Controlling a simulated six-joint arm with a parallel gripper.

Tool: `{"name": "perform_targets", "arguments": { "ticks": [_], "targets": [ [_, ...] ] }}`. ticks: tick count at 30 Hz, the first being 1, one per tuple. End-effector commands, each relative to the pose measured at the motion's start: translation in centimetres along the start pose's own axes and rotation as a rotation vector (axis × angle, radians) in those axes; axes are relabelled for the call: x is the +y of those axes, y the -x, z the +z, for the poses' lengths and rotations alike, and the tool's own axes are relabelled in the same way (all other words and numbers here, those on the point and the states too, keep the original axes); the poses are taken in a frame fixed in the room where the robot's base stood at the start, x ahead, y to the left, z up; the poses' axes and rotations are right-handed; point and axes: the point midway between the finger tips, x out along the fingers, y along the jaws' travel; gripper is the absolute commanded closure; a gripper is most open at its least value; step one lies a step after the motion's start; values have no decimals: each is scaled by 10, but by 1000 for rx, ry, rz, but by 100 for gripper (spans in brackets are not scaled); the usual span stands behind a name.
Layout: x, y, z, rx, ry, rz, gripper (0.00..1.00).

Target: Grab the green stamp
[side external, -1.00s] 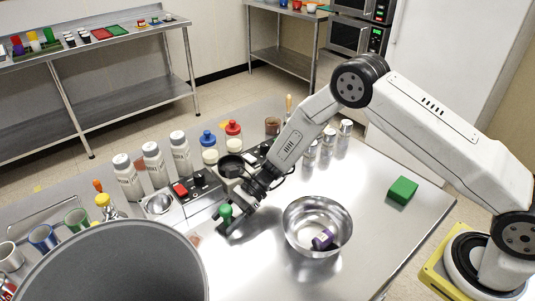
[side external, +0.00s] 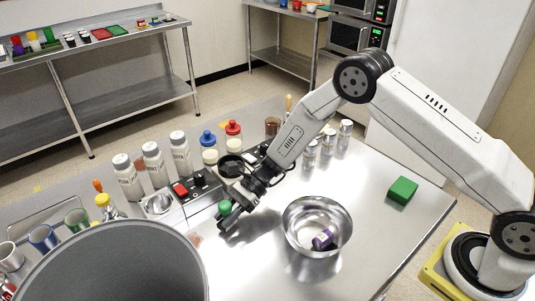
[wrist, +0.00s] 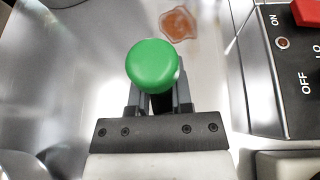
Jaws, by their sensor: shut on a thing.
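The green stamp (side external: 225,207) shows its round green knob in the side view, at my gripper (side external: 229,217) near the middle of the steel table. In the wrist view the green stamp (wrist: 153,66) sits between the fingers of my gripper (wrist: 158,100), knob facing the camera. My gripper is shut on it. The stamp's lower part is hidden by the knob and fingers, and I cannot tell whether its base touches the table.
A control panel (wrist: 290,75) with a red switch is close by. A large grey bin (side external: 110,262) stands at front left. A green block (side external: 402,190) lies at right.

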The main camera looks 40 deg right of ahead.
Motion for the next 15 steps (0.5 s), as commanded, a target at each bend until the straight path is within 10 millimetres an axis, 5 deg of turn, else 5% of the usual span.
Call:
{"name": "perform_targets", "arguments": {
  "ticks": [5,15],
  "targets": [
    [0,8,19,-1,3,-1,100],
    [33,32,49,-1,1,-2,100]
  ]
}}
